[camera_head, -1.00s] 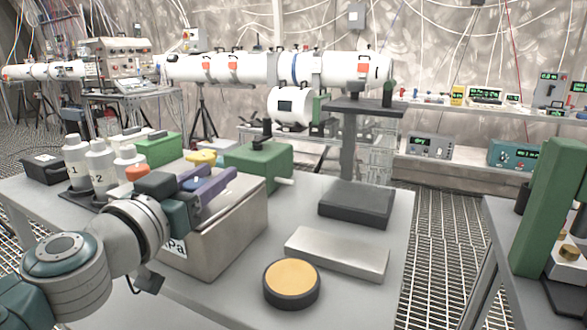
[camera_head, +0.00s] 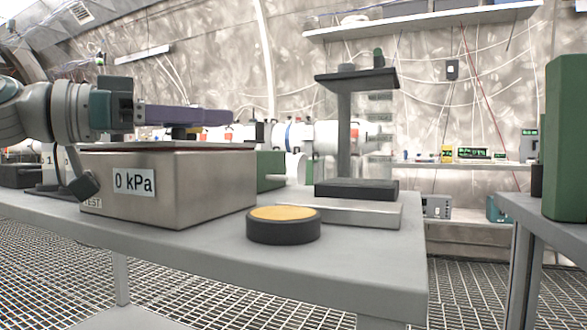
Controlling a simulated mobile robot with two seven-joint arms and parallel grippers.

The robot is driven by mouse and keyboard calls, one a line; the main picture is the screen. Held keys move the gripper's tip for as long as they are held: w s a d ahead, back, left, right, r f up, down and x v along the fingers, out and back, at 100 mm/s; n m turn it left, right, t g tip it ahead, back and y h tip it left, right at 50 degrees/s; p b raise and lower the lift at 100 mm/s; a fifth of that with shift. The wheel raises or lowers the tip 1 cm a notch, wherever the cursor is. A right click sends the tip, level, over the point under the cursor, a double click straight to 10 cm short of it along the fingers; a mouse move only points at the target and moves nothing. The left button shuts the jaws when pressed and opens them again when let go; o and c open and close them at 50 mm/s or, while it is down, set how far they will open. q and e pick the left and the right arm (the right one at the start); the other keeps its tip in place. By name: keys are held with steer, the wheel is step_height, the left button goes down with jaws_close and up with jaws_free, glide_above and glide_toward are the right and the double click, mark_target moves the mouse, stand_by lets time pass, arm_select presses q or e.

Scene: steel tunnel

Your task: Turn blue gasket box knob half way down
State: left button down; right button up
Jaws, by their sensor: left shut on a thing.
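A steel box (camera_head: 180,200) with a "0 kPa" label (camera_head: 134,181) stands at the left of the grey table. A dark reddish line runs under its lid (camera_head: 165,145); I see no blue gasket on this side. My left gripper (camera_head: 205,116) reaches in from the left, just above the lid. Its purple fingers are seen side-on and are shut on a knob on top of the box. The fingers hide most of the knob, so its colour and turn angle cannot be read. My right gripper is not in view.
A black disc with a tan top (camera_head: 284,225) sits near the table's front edge. Right of the box are a flat metal block (camera_head: 345,212) and a dark stand (camera_head: 356,188). A green block (camera_head: 566,140) stands on another table at the right.

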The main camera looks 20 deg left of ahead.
arm_select(q)
steer(key=shift+s+d+m+g+h+b, duration=0.15)
steer(key=shift+m+g+h+b, duration=0.45)
steer(key=shift+m+g+h, duration=0.35)
steer(key=shift+c, duration=2.1)
jaws_free()
steer(key=v, duration=1)
steer(key=shift+p, duration=0.35)
